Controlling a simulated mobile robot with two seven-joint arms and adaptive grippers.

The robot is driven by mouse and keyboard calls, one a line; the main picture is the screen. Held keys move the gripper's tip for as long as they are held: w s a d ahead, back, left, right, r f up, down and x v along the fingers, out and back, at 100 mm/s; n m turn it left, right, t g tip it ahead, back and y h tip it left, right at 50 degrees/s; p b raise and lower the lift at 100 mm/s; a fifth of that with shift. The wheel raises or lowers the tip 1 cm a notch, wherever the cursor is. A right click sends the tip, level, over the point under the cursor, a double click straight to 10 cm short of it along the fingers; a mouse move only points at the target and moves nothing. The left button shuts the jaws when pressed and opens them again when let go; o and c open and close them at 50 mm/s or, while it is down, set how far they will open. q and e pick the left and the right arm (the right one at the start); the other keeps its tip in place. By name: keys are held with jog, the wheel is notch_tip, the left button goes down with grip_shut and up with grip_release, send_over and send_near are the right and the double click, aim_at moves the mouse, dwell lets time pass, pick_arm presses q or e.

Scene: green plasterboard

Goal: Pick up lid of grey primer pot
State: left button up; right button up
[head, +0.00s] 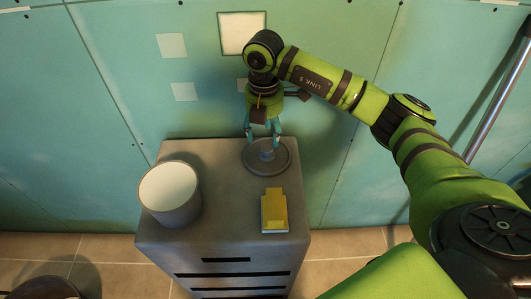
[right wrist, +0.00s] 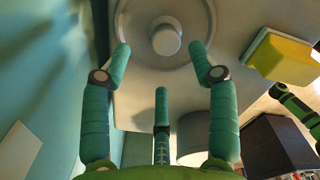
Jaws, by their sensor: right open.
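The grey round lid (head: 283,157) with a raised knob lies flat on the back of the grey cabinet top. It also shows in the right wrist view (right wrist: 145,50), at the top, with its pale knob facing up. The open grey primer pot (head: 176,213), holding whitish contents, stands to the left of the lid. My right gripper (head: 263,138) is open, with its teal fingers pointing down just above the lid. In the right wrist view its fingertips are spread either side of the knob. Contact with the lid cannot be told. My left gripper is out of view.
The grey cabinet (head: 222,222) carries a yellow-and-grey item (head: 274,212) in front of the lid. The green wall (head: 115,90) rises close behind. A metal pole (head: 497,90) leans at right. A dark round container (head: 45,289) is at the lower left.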

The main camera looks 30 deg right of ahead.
aim_at(267, 147)
jog(key=f, duration=0.1)
jog(key=f+p, duration=0.1)
jog(key=f, duration=0.1)
jog(key=s+f, duration=0.1)
jog(key=f, duration=0.1)
jog(key=shift+d+f, duration=0.2)
jog(key=shift+w+f, duration=0.1)
jog(key=shift+f, duration=0.15)
jog(key=c, duration=1.1)
